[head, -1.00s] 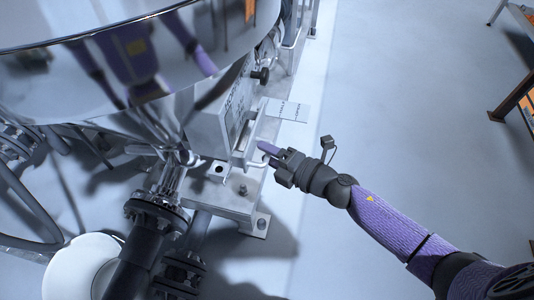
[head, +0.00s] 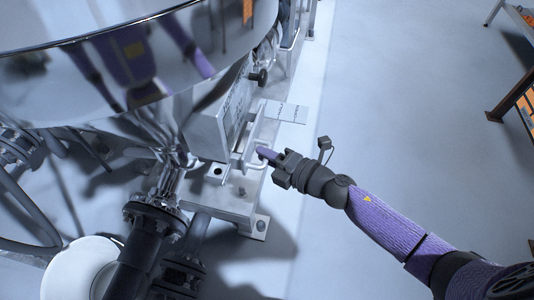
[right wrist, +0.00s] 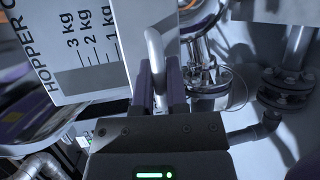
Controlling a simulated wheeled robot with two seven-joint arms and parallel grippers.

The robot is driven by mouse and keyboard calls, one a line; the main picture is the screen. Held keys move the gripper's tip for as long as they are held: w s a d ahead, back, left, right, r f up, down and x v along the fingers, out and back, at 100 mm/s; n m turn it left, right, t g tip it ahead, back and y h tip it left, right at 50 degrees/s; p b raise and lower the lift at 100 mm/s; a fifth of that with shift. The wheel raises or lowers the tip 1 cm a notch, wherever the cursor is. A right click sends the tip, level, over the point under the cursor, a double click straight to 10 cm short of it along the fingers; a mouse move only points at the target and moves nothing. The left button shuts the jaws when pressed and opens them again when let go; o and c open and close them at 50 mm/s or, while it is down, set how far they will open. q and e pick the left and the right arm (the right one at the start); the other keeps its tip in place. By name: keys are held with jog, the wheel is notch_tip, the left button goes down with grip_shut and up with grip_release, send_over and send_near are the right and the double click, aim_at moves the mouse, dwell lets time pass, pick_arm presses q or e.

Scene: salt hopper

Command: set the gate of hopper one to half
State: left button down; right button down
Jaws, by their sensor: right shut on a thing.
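Hopper one (head: 120,60) is the large shiny steel vessel at the upper left of the head view. Below it, a light box carries a panel (right wrist: 85,50) that reads "HOPPER O…" with 1, 2 and 3 kg marks in the right wrist view. A pale metal bar handle (right wrist: 155,55) stands out from the box side. My right gripper (head: 264,155) is shut on this handle, with the bar between its purple fingers (right wrist: 160,85). The gate itself is hidden, and its setting cannot be read. My left gripper is not in view.
Flanged pipes (head: 155,220) stand at the lower left. The floor to the right is clear up to a rack (head: 515,105).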

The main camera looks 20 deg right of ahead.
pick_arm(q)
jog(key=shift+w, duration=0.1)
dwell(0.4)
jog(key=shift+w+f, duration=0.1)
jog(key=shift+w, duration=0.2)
